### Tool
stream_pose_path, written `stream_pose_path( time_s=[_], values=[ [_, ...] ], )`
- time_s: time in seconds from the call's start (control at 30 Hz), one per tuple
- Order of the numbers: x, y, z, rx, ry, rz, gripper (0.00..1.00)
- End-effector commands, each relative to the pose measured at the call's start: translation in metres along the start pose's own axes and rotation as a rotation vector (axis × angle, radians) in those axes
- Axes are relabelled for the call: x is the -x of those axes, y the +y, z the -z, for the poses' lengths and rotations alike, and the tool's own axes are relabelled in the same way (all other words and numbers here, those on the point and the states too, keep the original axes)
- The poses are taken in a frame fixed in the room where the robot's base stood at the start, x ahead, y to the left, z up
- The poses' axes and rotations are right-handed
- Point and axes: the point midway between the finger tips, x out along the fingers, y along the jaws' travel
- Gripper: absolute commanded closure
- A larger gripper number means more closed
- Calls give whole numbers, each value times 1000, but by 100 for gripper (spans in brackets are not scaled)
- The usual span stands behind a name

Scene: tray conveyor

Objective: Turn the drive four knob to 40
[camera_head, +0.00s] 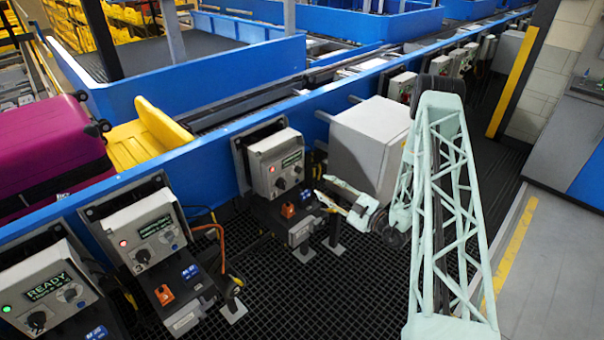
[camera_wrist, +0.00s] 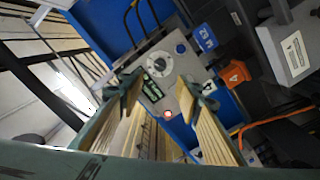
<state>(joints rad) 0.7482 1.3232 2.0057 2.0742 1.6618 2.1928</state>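My gripper (camera_head: 322,199) is at the right of a grey drive box (camera_head: 275,163) in the head view, apart from its face. The box has a small green-lit display, a red light and dark knobs (camera_head: 281,183). In the wrist view, my gripper (camera_wrist: 160,88) is open and empty, its two fingers spread on either side of the box face (camera_wrist: 170,75). A plate marked 4 (camera_wrist: 295,50) is at the right. The knob settings are too small to read.
Two more drive boxes stand at left, one with a red light (camera_head: 147,232) and one reading READY (camera_head: 50,290). A large grey cabinet (camera_head: 370,140) stands close behind my gripper. Orange connectors (camera_wrist: 235,73) and cables sit below the boxes. The dark grated floor (camera_head: 300,290) is open in front.

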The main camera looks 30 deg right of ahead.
Motion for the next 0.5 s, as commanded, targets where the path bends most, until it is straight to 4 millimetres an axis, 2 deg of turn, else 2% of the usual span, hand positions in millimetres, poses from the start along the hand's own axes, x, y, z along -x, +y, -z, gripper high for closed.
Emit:
stream_pose_path(
  time_s=[0.27, 0.5],
  values=[
    [-16, 0, 0, 1, 1, 0, 68],
    [-42, 0, 1, 1, 2, 1, 68]
  ],
)
